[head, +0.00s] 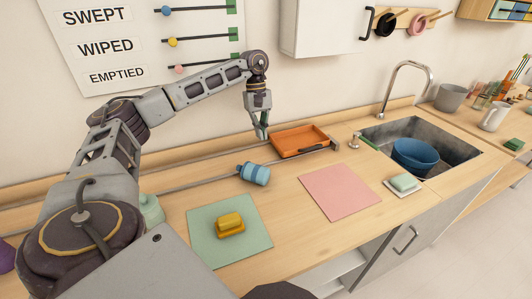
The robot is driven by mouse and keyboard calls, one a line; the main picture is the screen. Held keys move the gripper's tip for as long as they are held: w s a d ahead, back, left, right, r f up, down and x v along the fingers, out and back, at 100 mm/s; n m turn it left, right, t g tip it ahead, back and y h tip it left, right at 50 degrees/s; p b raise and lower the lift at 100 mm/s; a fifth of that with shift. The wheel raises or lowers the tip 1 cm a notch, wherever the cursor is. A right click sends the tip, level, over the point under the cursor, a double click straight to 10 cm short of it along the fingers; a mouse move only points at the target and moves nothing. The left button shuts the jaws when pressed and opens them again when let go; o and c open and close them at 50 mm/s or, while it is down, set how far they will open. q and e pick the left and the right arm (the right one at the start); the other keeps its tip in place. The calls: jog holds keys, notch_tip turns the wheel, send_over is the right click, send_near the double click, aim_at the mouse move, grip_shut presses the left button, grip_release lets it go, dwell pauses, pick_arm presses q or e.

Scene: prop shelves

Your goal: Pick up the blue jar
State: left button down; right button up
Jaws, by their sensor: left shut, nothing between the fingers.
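A blue jar (255,173) lies tilted on its side on the wooden counter, between the green mat and the orange tray. My left gripper (263,133) points down near the wall, above and just right of the jar in the picture, beside the tray's left edge. It is shut and empty, and it is apart from the jar. My right gripper is not in view.
An orange tray (318,149) sits at the back. A green mat (202,246) holds a yellow object (230,224). A pink mat (338,206) is bare. The sink (440,143) holds a blue bowl (413,155). A green sponge (404,182) lies near it.

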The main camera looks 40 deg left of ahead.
aim_at(257, 174)
pick_arm(q)
jog(key=x, duration=0.6)
jog(key=d+x, duration=0.1)
jog(key=x, duration=0.3)
jog(key=shift+s, duration=0.3)
jog(key=shift+s+d+r, duration=0.1)
jog(key=shift+s+d, duration=0.15)
jog(key=shift+d, duration=0.2)
jog(key=shift+s+d+r, duration=0.1)
jog(key=shift+s+d, duration=0.2)
jog(key=shift+d, duration=0.15)
jog(key=shift+s+d+f, duration=0.15)
jog(key=shift+d, duration=0.2)
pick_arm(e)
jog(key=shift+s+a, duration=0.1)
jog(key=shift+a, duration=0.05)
pick_arm(q)
jog(key=shift+s+d, duration=0.1)
jog(key=shift+d, duration=0.5)
jog(key=shift+s, duration=0.15)
jog(key=shift+s+a, duration=0.1)
jog(key=shift+a, duration=0.1)
jog(key=shift+d, duration=0.15)
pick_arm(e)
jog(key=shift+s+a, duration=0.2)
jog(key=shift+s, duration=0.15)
